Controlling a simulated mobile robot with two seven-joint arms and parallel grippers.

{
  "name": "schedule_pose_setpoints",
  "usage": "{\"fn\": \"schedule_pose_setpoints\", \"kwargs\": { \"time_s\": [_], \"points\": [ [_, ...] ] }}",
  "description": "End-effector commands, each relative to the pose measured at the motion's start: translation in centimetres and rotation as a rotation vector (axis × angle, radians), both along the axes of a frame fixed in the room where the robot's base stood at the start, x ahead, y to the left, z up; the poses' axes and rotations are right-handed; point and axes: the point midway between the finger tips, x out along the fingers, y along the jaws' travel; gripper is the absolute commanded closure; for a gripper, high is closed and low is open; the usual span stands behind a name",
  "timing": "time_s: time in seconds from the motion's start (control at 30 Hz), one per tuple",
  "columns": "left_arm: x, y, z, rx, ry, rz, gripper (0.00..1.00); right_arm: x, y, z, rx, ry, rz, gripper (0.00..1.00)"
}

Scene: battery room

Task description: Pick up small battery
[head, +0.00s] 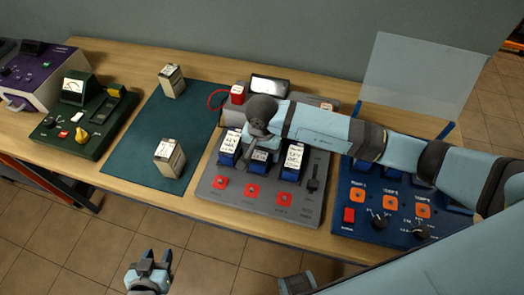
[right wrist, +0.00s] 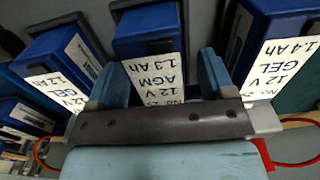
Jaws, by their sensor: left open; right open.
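Three small blue batteries with white labels stand in a row in the grey charging station (head: 262,203): a left one (head: 229,148), a middle one (head: 259,158) and a right one (head: 292,160). In the right wrist view the middle battery (right wrist: 150,48) reads 12 V AGM 1.3 Ah, and a neighbour (right wrist: 276,50) reads 12 V GEL 1.4 Ah. My right gripper (right wrist: 161,82) is open, with its fingers on either side of the middle battery; I cannot tell whether they touch it. My arm partly hides this battery in the head view. My left gripper (head: 153,258) is open and empty in front of the table.
Two beige batteries (head: 171,81) (head: 169,158) stand on a green mat (head: 130,157). A dark green meter box (head: 85,118) and a purple device (head: 35,75) stand at left. A blue panel (head: 388,208) with orange buttons and a clear upright screen (head: 420,80) are at right.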

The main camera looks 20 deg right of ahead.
Motion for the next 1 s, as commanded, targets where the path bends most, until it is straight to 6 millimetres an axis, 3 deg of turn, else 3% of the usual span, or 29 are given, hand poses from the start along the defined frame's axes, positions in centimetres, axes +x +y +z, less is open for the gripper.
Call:
{"fn": "schedule_pose_setpoints", "kwargs": {
  "time_s": [0.23,0.5,0.57,1.0],
  "points": [
    [0.0,0.0,0.0,0.0,0.0,0.0,0.57,0.0,0.0,-0.2,-0.001,-0.001,0.0,0.27],
    [0.0,0.0,0.0,-0.001,0.0,0.001,0.57,0.0,0.0,-0.2,0.0,0.0,-0.001,0.89],
    [0.0,0.0,0.0,-0.001,-0.001,0.001,0.57,0.1,0.0,0.0,0.0,-0.001,-0.001,0.98],
    [0.0,0.0,-0.2,-0.001,-0.001,0.001,0.57,0.1,0.0,1.1,0.001,-0.003,-0.001,0.98]
  ]
}}
